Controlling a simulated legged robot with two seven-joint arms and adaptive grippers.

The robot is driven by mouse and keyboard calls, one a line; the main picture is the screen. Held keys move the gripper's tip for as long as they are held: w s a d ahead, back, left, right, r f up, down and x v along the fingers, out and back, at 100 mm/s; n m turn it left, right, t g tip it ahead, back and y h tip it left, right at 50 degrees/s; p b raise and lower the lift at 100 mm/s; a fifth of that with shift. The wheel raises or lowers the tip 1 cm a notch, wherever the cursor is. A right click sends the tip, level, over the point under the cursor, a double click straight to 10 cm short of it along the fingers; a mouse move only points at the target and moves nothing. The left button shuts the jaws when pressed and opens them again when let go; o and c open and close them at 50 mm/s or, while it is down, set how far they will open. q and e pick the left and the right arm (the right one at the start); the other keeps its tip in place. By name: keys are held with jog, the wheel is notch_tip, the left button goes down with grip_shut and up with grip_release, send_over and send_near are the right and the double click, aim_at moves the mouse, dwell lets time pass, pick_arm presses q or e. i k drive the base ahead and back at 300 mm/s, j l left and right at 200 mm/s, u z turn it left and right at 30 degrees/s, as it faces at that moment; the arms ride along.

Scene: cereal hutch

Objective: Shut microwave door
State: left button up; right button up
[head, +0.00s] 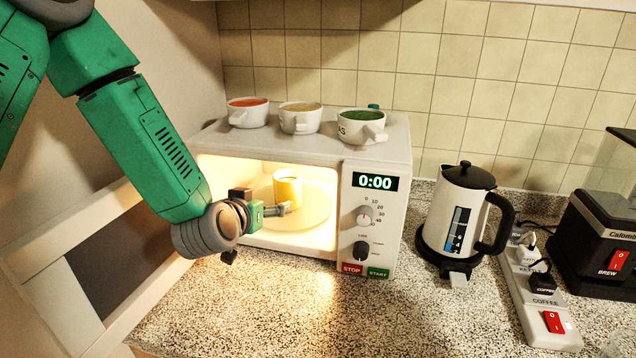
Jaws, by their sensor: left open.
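The white microwave (378,130) stands on the counter with its cavity lit and its display at 0:00. Its door (50,243), a pale frame with a dark window, hangs wide open on the left side. A yellow mug (288,190) stands upright on the turntable (311,213) inside. My left gripper (264,210) is open at the front of the cavity, its tip near the mug's lower left. It appears apart from the mug, and I cannot tell how far inside it reaches. My left forearm passes in front of the door's upper part. My right gripper is out of view.
Three white cups (248,115) with coloured contents stand on top of the microwave. A kettle (463,215), a power strip (531,290) and a black coffee maker (595,240) stand to the right. The speckled counter (270,310) in front of the microwave is clear.

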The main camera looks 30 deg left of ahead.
aim_at(93, 272)
jog(key=k+l, duration=0.2)
jog(key=k, duration=0.3)
jog(key=k+l, duration=0.15)
jog(key=k, duration=0.3)
